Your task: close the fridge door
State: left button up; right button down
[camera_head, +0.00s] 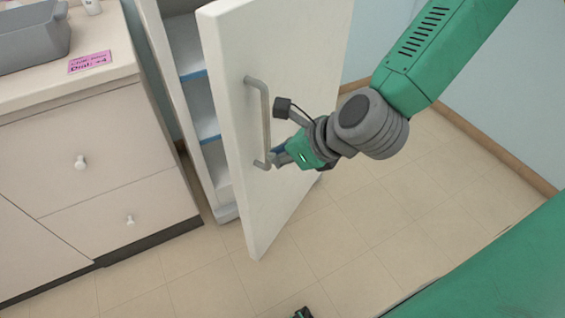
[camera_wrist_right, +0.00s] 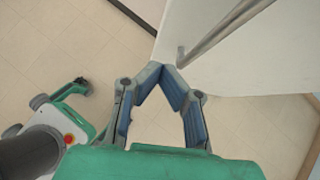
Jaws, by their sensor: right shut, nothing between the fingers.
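The fridge door (camera_head: 285,60) is white and stands wide open, swung out from the fridge body (camera_head: 160,50). A grey bar handle (camera_head: 265,115) is on its outer face; part of the handle (camera_wrist_right: 225,32) and door (camera_wrist_right: 270,60) also show in the right wrist view. My right gripper (camera_head: 279,156) is at the outer face, near the handle's lower end. In the wrist view its blue-padded fingers (camera_wrist_right: 162,72) meet at the tips with nothing between them, close to the handle's end. I cannot tell whether they touch the door.
Shelves with blue edges (camera_head: 207,128) show inside the fridge. A drawer cabinet (camera_head: 90,150) stands left of it, with a grey bin (camera_head: 30,40) and a pink label (camera_head: 90,62) on top. The tiled floor (camera_head: 400,210) right of the door is clear.

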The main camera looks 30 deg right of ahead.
aim_at(239, 154)
jog(key=w+a+f+b, duration=0.1)
jog(key=w, duration=0.1)
jog(key=w+a+f+b, duration=0.1)
jog(key=w+f+b, duration=0.1)
jog(key=w, duration=0.1)
jog(key=w+a+f+b, duration=0.1)
jog(key=w+a+b, duration=0.1)
jog(key=shift+w+f, duration=0.25)
jog(key=shift+f, duration=0.1)
jog(key=shift+d, duration=0.35)
